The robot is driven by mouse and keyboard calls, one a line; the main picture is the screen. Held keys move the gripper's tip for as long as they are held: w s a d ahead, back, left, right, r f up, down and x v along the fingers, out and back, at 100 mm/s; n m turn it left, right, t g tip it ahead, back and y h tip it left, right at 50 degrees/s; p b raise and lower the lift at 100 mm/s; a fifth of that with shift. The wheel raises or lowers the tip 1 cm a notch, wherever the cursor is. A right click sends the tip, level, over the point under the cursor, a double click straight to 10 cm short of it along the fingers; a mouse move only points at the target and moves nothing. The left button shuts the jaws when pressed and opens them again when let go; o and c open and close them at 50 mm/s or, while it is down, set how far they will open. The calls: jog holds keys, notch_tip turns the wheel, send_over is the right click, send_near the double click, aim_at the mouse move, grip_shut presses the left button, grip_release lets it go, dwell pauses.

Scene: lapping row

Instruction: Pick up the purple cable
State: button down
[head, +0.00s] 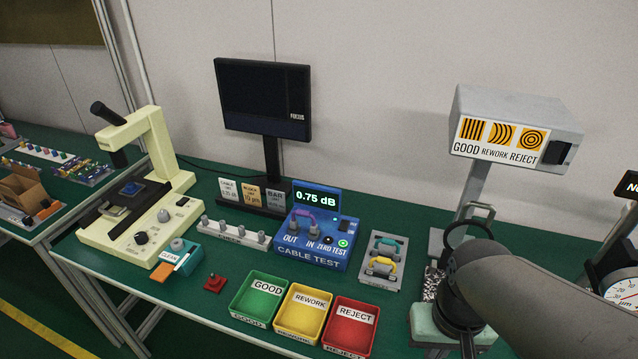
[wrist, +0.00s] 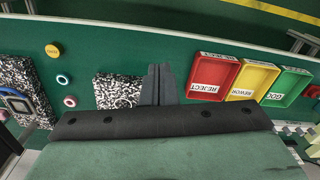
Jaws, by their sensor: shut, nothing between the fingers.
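The purple cable (head: 306,215) is a short arched lead on the front of the blue cable test box (head: 312,262), over the OUT and IN labels. The box display reads 0.75 dB. My gripper (wrist: 158,84) shows in the wrist view as two grey fingers close together, shut with nothing between them. It is over the green bench, between a speckled block and the REJECT tray, well to the right of the cable in the head view. In the head view my arm covers most of the gripper. The purple cable is not visible in the wrist view.
A grey holder (head: 369,279) with teal and yellow cables stands right of the test box. Green (head: 240,307), yellow (head: 284,327) and red (head: 333,338) trays line the front edge. A post row (head: 232,234) and monitor (head: 262,100) stand left and behind.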

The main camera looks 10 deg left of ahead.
dwell(0.4)
jog(key=c, duration=1.3)
grip_release()
